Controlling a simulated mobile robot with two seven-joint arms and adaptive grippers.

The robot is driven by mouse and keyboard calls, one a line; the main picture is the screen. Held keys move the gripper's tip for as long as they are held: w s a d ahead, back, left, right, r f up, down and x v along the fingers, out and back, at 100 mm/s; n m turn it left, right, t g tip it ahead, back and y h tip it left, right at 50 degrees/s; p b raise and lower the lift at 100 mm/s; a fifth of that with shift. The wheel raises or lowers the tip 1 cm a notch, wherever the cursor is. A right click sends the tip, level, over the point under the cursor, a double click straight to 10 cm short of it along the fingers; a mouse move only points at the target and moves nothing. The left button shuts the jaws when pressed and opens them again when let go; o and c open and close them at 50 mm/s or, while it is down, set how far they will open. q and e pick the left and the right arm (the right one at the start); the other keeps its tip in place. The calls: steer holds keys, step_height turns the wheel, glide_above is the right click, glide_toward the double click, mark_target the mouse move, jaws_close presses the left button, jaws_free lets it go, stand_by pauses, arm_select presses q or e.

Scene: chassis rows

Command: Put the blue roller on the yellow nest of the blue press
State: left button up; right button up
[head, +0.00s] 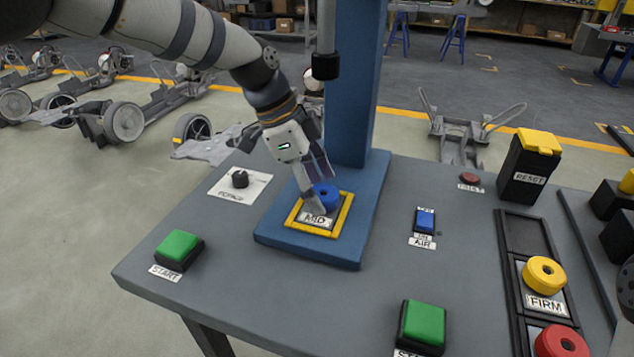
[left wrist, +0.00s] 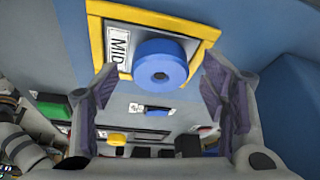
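The blue roller (head: 326,195) sits inside the yellow nest (head: 345,217) on the base of the blue press (head: 268,233), behind the MID label. In the left wrist view the roller (left wrist: 160,64) lies flat against the nest plate, its central hole facing the camera, within the yellow frame (left wrist: 97,40). My left gripper (head: 318,188) reaches down over the nest. Its two fingers (left wrist: 165,92) are spread on either side of the roller, with visible gaps between them and it. Part of the roller is hidden behind the fingers in the head view.
The press ram (head: 326,65) hangs close beside my left arm, in front of the blue column (head: 352,110). Green START buttons (head: 179,246), a force knob (head: 240,179) and an air switch (head: 425,220) stand on the table. A rack on the right holds yellow (head: 544,273) and red (head: 562,342) rollers.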

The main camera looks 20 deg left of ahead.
arm_select(q)
steer(key=shift+r, duration=0.1)
steer(key=v, duration=1.2)
